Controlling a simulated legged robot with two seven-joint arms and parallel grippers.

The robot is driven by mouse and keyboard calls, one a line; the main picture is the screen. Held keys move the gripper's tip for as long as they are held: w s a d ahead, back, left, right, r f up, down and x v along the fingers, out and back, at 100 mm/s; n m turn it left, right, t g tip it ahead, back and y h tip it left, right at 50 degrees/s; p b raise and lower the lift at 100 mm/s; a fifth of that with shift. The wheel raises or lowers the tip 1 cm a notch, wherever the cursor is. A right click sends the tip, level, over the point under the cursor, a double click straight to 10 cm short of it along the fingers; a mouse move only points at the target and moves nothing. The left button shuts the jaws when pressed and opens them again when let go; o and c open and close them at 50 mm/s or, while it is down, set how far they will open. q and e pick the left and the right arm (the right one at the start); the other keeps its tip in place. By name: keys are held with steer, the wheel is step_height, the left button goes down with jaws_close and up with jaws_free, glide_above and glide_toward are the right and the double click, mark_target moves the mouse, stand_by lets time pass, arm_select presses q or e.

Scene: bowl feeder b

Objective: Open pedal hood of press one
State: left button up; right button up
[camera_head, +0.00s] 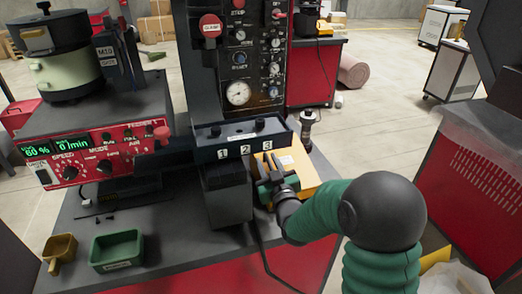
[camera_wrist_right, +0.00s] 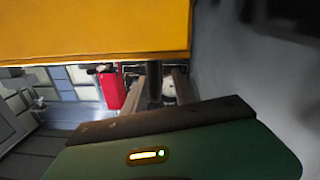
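A yellow box-like cover (camera_head: 300,166), perhaps the pedal hood, sits on the bench just right of the block marked 1 2 3. It fills the top of the right wrist view (camera_wrist_right: 95,30). My right gripper (camera_head: 268,172) is at the left side of this cover, very close to it; I cannot tell whether they touch. In the right wrist view its green and dark body fills the bottom, and two pale finger-like parts show with a dark post between them. Whether the fingers hold anything is unclear. My left gripper is not in view.
The block marked 1 2 3 (camera_head: 238,140) stands before a gauge panel (camera_head: 250,60). A red feeder controller (camera_head: 100,155) is at left. A green tray (camera_head: 117,250) and a small brown scoop (camera_head: 60,252) lie on the bench at front left. A dark cable hangs over the bench front.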

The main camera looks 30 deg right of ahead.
steer(key=shift+w+d, duration=0.1)
steer(key=shift+d, duration=0.1)
steer(key=shift+s+r, duration=0.15)
steer(key=shift+s, duration=0.05)
steer(key=shift+a+r, duration=0.1)
steer(key=shift+a, duration=0.05)
steer(key=c, duration=0.3)
jaws_close()
steer(key=shift+f, duration=0.2)
stand_by(0.5)
